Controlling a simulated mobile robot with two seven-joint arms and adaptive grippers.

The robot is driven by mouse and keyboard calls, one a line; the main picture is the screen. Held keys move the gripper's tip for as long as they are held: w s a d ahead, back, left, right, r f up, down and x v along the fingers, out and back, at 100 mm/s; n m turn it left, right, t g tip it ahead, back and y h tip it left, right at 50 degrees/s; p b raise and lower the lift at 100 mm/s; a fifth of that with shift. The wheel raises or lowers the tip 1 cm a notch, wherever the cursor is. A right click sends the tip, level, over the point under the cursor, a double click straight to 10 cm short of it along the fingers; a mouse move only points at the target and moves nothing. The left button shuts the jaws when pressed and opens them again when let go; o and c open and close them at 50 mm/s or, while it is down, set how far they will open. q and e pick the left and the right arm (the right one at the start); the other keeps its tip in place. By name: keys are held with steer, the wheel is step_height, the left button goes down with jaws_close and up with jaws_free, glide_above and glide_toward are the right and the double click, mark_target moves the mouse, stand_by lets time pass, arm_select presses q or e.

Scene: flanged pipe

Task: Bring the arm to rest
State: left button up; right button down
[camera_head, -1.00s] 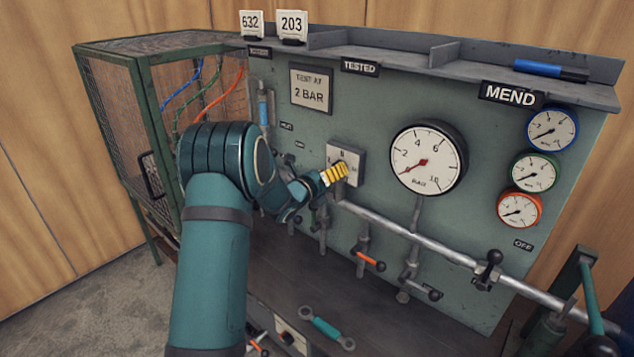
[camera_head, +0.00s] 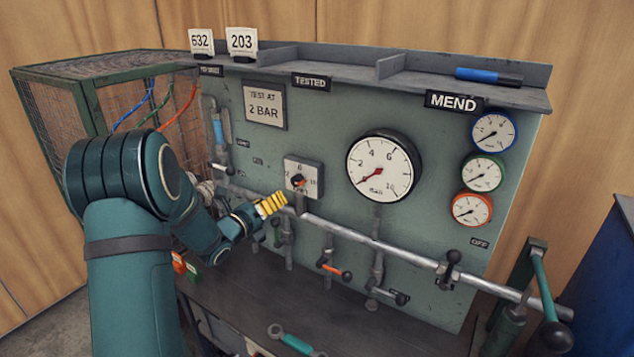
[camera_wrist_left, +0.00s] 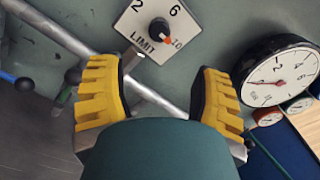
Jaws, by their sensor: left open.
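My left gripper (camera_head: 271,204) is in front of the panel, just below and left of the limit knob plate (camera_head: 303,176). In the left wrist view my left gripper (camera_wrist_left: 157,95) has its two yellow ribbed fingers wide apart, with nothing between them. The black limit knob (camera_wrist_left: 160,30) with an orange pointer stands beyond the fingertips, apart from them. The pointer is turned towards the 10. The silver pipe (camera_head: 390,249) runs behind and below the fingers. My right gripper is in neither view.
A large gauge (camera_head: 384,169) and three small gauges sit on the panel (camera_head: 330,110). Valve handles, one orange (camera_head: 334,270), stick out below the pipe. A teal wrench (camera_head: 297,344) lies on the bench. A wire cage (camera_head: 50,130) stands at left. A blue marker (camera_head: 488,76) lies on the shelf.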

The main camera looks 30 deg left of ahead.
arm_select(q)
steer(key=s+d+f+n+g, duration=0.2)
steer(key=d+f+n+g, duration=0.2)
steer(key=d+f+n, duration=0.6)
steer(key=s+d+f+n+g, duration=0.2)
steer(key=d+f+n+g, duration=0.2)
steer(key=d+f+n, duration=0.55)
steer(key=s+d+f+n+g, duration=0.1)
steer(key=s+d+f+n, duration=0.1)
steer(key=s+f, duration=0.1)
steer(key=s+d+f+n+g, duration=0.1)
steer(key=s+d+f+n, duration=0.1)
steer(key=s+d+f, duration=0.1)
steer(key=s+d+f+n+g+h, duration=0.1)
steer(key=s+d+f+n+g, duration=0.1)
steer(key=s+f, duration=0.1)
steer(key=shift+s+d, duration=0.4)
steer(key=s+d+f+n+g+h, duration=0.1)
steer(key=s+d+n+g, duration=0.3)
steer(key=s, duration=0.5)
steer(key=d+f+n, duration=0.1)
steer(key=d+n, duration=0.1)
steer(key=shift+s+d+f, duration=0.3)
steer(key=shift+s+d, duration=0.05)
steer(key=shift+s, duration=0.05)
